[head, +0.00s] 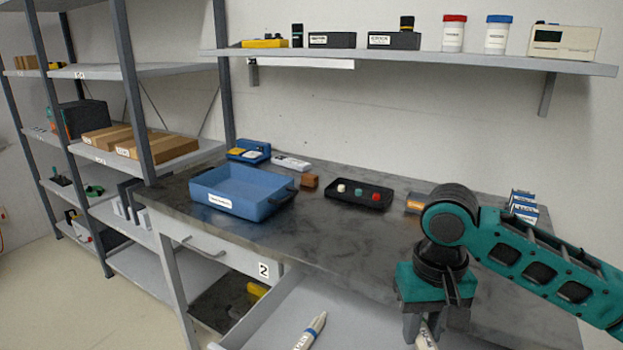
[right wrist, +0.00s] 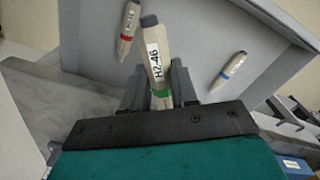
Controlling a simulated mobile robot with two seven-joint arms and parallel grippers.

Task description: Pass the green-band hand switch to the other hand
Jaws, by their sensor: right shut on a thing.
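The green-band hand switch (right wrist: 155,62) is a beige stick with a dark tip, a white label and a green ring near my fingers. My right gripper (right wrist: 158,90) is shut on it around the green-band end. In the head view my right gripper (head: 430,328) points down at the front of the workbench, and only a pale bit of the switch shows between its fingers. My left gripper is in neither view.
Under the switch is an open grey drawer (head: 283,318). A blue-band switch (head: 311,331) and a red-band switch (right wrist: 128,30) lie in it. On the bench (head: 300,232) stand a blue bin (head: 238,205) and a black tray (head: 345,201). A shelf (head: 400,58) hangs above.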

